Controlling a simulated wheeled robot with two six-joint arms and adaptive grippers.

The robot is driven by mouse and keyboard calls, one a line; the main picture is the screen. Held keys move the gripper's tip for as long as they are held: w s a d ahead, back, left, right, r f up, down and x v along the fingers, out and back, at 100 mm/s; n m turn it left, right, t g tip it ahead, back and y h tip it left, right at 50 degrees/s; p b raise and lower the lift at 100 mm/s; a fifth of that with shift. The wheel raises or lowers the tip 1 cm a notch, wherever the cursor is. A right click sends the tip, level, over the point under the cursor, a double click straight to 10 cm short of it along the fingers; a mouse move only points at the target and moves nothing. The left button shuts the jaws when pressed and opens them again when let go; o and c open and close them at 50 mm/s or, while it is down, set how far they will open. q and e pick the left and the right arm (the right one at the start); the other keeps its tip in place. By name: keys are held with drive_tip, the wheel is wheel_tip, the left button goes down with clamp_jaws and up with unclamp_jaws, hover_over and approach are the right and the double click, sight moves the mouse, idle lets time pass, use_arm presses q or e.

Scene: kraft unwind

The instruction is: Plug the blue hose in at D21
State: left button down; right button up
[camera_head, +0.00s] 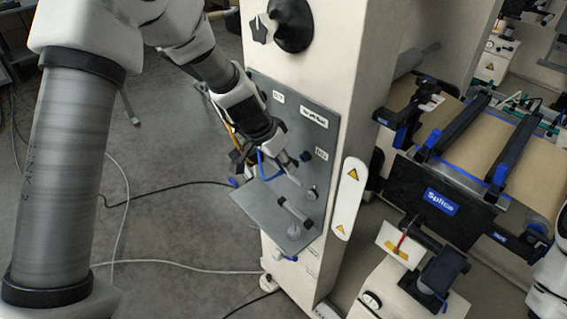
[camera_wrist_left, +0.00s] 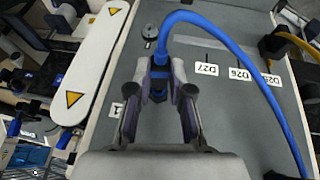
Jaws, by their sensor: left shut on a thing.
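My left gripper (camera_head: 291,172) is in front of the grey panel (camera_head: 262,88) on the cream machine column. In the left wrist view the gripper (camera_wrist_left: 160,88) is shut on the plug end of the blue hose (camera_wrist_left: 232,47). The hose loops up from the fingers and down to the right; part of it also shows in the head view (camera_head: 262,168). I cannot tell whether the plug touches the panel. Labels D27 (camera_wrist_left: 205,69) and D26 (camera_wrist_left: 239,74) are readable. A label (camera_wrist_left: 117,108) left of the fingers is partly hidden; I cannot read D21 anywhere. My right gripper is not in view.
A round metal fitting (camera_wrist_left: 149,31) sits on the panel beyond the fingers. A yellow hose (camera_wrist_left: 298,42) with a black connector is at the right. A grey shelf (camera_head: 262,207) juts out below the gripper. A white plate with warning triangles (camera_head: 347,198) stands beside the panel.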

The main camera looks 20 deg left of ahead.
use_arm(q)
drive_tip(key=shift+w+d+b, duration=0.3)
drive_tip(key=shift+w+b, duration=0.4)
drive_tip(key=shift+b, duration=0.05)
idle(1.2)
drive_tip(key=c, duration=1)
unclamp_jaws()
